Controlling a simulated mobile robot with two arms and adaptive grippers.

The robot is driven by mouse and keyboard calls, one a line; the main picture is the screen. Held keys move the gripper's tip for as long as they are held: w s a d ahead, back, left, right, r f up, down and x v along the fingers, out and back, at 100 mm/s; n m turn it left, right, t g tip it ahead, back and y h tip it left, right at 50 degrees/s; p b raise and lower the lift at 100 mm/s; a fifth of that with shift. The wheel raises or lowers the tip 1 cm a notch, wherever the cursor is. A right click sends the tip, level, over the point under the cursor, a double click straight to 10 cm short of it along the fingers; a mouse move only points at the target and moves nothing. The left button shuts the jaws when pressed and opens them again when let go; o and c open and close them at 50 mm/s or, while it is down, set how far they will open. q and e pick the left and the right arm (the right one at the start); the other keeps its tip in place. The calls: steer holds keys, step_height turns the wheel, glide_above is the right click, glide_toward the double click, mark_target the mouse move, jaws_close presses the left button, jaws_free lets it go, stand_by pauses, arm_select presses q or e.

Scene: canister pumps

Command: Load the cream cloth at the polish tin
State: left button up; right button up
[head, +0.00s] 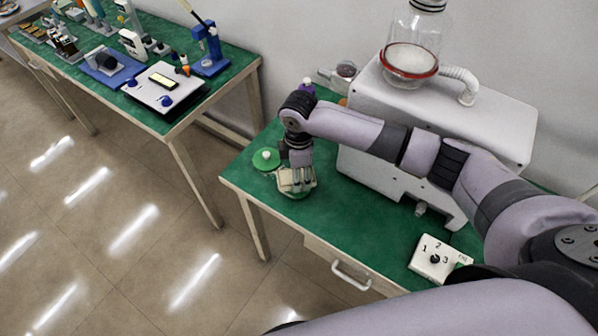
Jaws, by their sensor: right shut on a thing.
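My right gripper (297,182) points down over the left part of the green-topped table (370,225). It is shut on the cream cloth (290,183), which shows between and around its fingertips. A green round tin (291,195) lies directly under the cloth, and only its rim shows. Whether the cloth touches the tin's contents is hidden. A green disc with a pale knob (265,160), perhaps the tin's lid, lies just to the left. My left gripper is not in view.
A white machine with a glass canister (410,60) stands behind my right arm. A white dial box numbered 1 to 3 (436,258) sits at the table's front right. A purple-topped item (307,86) stands behind the wrist. A second cluttered table (215,85) is at the upper left.

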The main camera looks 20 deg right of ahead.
steer(key=shift+s+f+p, duration=0.1)
steer(key=shift+p, duration=0.3)
stand_by(1.4)
step_height(320, 180, up, 7)
steer(key=p, duration=0.8)
stand_by(0.3)
stand_by(0.5)
